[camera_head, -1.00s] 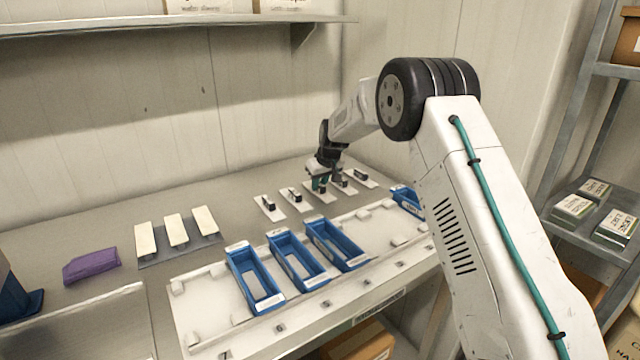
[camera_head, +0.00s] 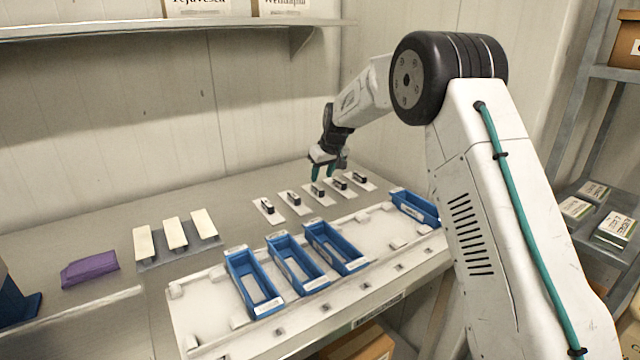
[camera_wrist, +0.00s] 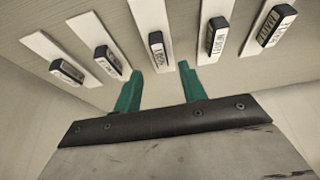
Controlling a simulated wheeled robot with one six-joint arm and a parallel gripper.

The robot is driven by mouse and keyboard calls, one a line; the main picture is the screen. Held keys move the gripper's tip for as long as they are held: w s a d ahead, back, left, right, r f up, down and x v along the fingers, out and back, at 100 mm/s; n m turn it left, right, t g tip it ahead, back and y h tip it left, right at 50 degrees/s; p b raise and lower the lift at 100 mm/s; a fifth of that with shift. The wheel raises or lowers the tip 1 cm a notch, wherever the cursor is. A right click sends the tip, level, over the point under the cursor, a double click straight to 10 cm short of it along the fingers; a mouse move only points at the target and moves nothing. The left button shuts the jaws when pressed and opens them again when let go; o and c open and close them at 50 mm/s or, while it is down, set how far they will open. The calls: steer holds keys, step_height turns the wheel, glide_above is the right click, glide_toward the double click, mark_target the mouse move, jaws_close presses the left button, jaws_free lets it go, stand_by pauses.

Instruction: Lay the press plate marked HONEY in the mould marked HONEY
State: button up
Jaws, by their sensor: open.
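Several white press plates with dark upright handles stand in a row on the table, among them the middle one (camera_head: 319,194), which also shows in the wrist view (camera_wrist: 157,48). The handles carry small labels, too small and blurred to read surely, so I cannot tell which is HONEY.
Another blue mould (camera_head: 415,207) stands at the tray's right end, partly behind my arm. The white tray (camera_head: 200,310) lies along the table's front. Cream blocks (camera_head: 175,234) and a purple block (camera_head: 90,268) lie to the left. A shelf (camera_head: 170,27) hangs above.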

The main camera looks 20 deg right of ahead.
steer(key=s+r, duration=1.4)
steer(key=s, duration=0.1)
steer(key=s+r+m+g, duration=0.2)
steer(key=s+r, duration=0.2)
steer(key=s, duration=1.2)
steer(key=s+d+f, duration=0.1)
steer(key=s+f, duration=0.2)
steer(key=s, duration=1.1)
steer(key=s+d+f+m+g+h, duration=0.1)
steer(key=s+f, duration=0.2)
steer(key=s, duration=1.1)
steer(key=shift+s+d+f+m, duration=0.15)
steer(key=shift+s+m, duration=0.15)
